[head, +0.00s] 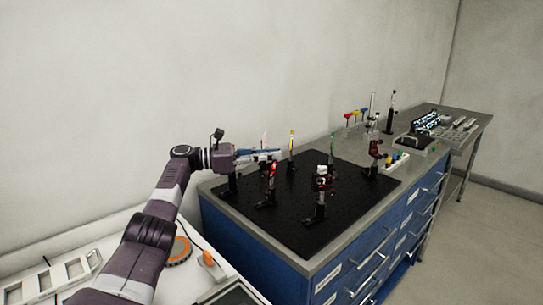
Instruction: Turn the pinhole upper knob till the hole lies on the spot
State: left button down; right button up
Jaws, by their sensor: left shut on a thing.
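My left gripper (272,152) reaches in from the left over the back left part of the black breadboard (290,222). It is shut at a small dark post-mounted part (263,158), which I take to be the pinhole mount. The gripper covers much of this part. The upper knob, the hole and the light spot are too small or hidden to make out. My right gripper is not in view.
Several post-mounted optics stand on the breadboard, among them a red one (271,171), a white-topped one (321,178), a yellow one (292,143) and a green one (332,143). Blue drawers (340,272) are below. Coloured-handled tools (355,114) stand behind.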

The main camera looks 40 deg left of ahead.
pick_arm(q)
jog(key=shift+r, duration=0.1)
jog(key=c, duration=2)
grip_release()
jog(key=shift+o, duration=0.2)
jog(key=v, duration=1.2)
